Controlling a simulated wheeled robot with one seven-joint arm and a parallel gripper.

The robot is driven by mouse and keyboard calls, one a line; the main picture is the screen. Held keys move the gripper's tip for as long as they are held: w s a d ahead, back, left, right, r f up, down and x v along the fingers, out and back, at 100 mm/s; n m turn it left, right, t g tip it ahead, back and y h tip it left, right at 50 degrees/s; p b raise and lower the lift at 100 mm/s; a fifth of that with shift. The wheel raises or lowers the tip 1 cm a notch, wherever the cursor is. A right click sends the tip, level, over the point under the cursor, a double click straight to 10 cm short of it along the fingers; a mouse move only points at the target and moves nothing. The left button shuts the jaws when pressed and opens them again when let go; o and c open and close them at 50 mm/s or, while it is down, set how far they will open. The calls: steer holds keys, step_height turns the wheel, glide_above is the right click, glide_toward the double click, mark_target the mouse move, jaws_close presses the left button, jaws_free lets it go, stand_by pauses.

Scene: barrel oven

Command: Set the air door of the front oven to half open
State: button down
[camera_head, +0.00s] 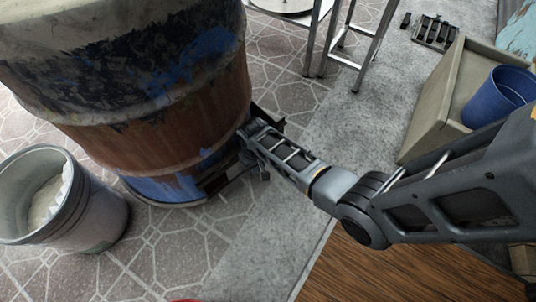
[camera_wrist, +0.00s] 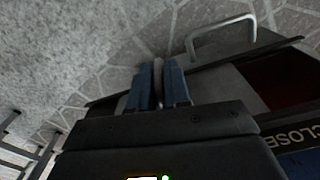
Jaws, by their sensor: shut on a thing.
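The front oven (camera_head: 165,110) is a rusty, paint-worn barrel standing upright in the head view. My gripper (camera_wrist: 158,78) is at its lower right side, and the fingertips are hidden in the head view. In the wrist view the two blue fingers are shut on a thin grey upright piece (camera_wrist: 158,66), which looks like the grip of the air door. Beside it are a grey plate, a dark red area (camera_wrist: 284,78) and lettering that reads "CLOSE" (camera_wrist: 296,137), partly cut off. How far the air door is open I cannot tell.
A metal U-shaped handle (camera_wrist: 222,38) is just beyond the fingers. A grey bucket (camera_head: 75,215) stands left of the barrel. A box (camera_head: 430,105), a blue pot (camera_head: 498,98) and a metal-legged stand (camera_head: 350,45) are to the right and back. Patterned floor is clear in front.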

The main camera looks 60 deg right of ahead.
steer(key=shift+a, duration=0.4)
steer(key=c, duration=1.2)
jaws_free()
steer(key=shift+o, duration=0.2)
steer(key=shift+r, duration=0.1)
step_height(320, 180, up, 8)
steer(key=p, duration=0.3)
steer(key=shift+f+p, duration=0.2)
steer(key=shift+p, duration=0.15)
steer(key=shift+w, duration=0.1)
